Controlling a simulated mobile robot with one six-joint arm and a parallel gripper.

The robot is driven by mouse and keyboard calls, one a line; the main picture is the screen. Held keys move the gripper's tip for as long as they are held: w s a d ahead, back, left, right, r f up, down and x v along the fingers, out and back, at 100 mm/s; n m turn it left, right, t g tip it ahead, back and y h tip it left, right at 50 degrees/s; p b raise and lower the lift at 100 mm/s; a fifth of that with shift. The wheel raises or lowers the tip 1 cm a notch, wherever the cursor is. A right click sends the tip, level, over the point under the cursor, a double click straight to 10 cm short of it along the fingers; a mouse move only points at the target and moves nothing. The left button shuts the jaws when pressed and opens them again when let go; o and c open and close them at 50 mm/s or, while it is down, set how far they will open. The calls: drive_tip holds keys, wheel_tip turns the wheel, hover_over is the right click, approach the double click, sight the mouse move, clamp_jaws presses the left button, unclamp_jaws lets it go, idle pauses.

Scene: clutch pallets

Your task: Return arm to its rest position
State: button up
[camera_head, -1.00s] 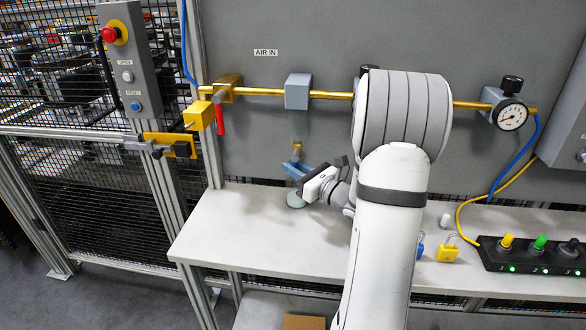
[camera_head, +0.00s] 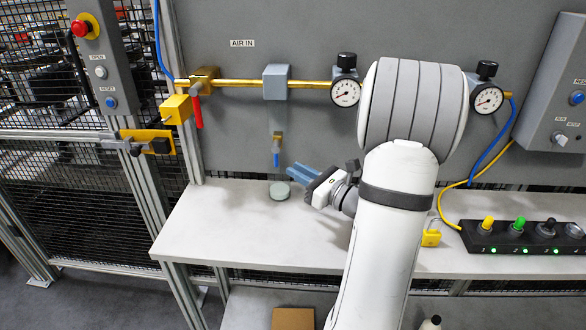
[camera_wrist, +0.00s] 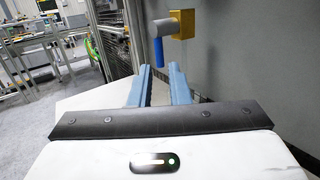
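My gripper (camera_head: 302,173) is at the end of my arm, low in front of the grey panel and above the bench's back edge. Its two blue fingers point left in the head view. In the wrist view, my gripper (camera_wrist: 160,78) shows a clear gap between the fingers with nothing held. A small brass valve with a blue handle (camera_head: 276,158) hangs below the grey pipe unit, just left of the fingertips and apart from them. In the wrist view the blue handle (camera_wrist: 158,52) hangs down beyond the fingertips.
A brass pipe (camera_head: 240,84) with a red lever (camera_head: 198,112) and gauges crosses the panel. A yellow padlock (camera_head: 431,238) and black button box (camera_head: 525,238) are at right. The bench's front left is clear.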

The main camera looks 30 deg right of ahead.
drive_tip(key=s+a+f+n+g+y, duration=0.1)
drive_tip(key=s+a+n+g, duration=0.2)
drive_tip(key=a+n+g, duration=0.3)
drive_tip(key=s+a+n+g+y, duration=0.1)
drive_tip(key=s+a+n+g, duration=0.3)
drive_tip(key=a, duration=0.5)
drive_tip(key=s+a+f+n+g+y, duration=0.1)
drive_tip(key=s+a+n+g+y, duration=0.2)
drive_tip(key=a+n, duration=0.35)
drive_tip(key=s+d+n+g+h, duration=0.2)
drive_tip(key=s+n+h, duration=0.7)
drive_tip(key=n+h, duration=0.3)
drive_tip(key=shift+d+n, duration=0.25)
drive_tip(key=shift+n, duration=1.3)
drive_tip(key=shift+o, duration=0.2)
drive_tip(key=shift+f, duration=0.1)
